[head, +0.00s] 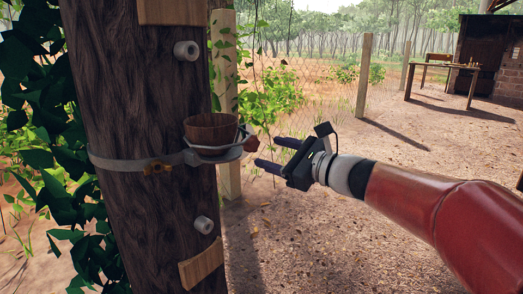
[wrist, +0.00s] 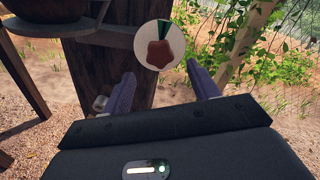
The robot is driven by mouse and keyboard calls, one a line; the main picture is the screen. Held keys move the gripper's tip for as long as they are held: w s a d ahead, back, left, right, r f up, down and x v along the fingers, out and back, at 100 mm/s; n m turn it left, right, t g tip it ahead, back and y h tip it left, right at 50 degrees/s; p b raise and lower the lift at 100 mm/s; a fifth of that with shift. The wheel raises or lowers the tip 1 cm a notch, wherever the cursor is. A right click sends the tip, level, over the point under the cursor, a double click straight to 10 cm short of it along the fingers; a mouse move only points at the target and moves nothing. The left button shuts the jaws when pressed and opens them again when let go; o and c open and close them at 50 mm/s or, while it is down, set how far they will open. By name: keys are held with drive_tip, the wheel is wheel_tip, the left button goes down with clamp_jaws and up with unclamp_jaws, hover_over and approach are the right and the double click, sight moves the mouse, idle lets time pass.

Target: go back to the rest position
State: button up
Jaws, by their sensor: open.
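My gripper (head: 271,157) is open and empty, at the end of my red arm, just right of the tree trunk (head: 130,120). In the wrist view its two dark fingers (wrist: 163,88) stand apart. A brown cup (head: 211,131) sits upright in a grey ring holder strapped to the trunk. A reddish-brown knob (head: 251,144) at the holder's right side is close to the fingertips. In the wrist view a round pale disc with a red-brown star-shaped knob (wrist: 160,53) shows beyond and between the fingers. I cannot tell whether the fingers touch anything.
White rollers (head: 186,50) and (head: 203,225) and wooden blocks (head: 201,262) are fixed on the trunk above and below the cup. A wooden post (head: 229,100) and wire fence stand behind. A table (head: 441,67) stands far right. Open dirt ground lies below my arm.

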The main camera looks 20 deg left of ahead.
drive_tip(key=shift+v, duration=0.9)
drive_tip(key=s+d+f+n+h+p, duration=0.1)
drive_tip(key=s+d+f+n+h, duration=0.3)
drive_tip(key=s+d, duration=0.4)
drive_tip(key=s+d+f+n+g+h+p, duration=0.1)
drive_tip(key=s+d+f+n+h+p, duration=0.1)
drive_tip(key=s+d+f+n+h, duration=0.3)
drive_tip(key=s+d+f+n+h+p, duration=0.2)
drive_tip(key=s+d+f+n+h, duration=0.3)
drive_tip(key=s+d, duration=0.7)
drive_tip(key=d+n+h, duration=0.2)
drive_tip(key=n, duration=0.1)
drive_tip(key=shift+s+n+h, duration=0.3)
drive_tip(key=shift+n, duration=0.1)
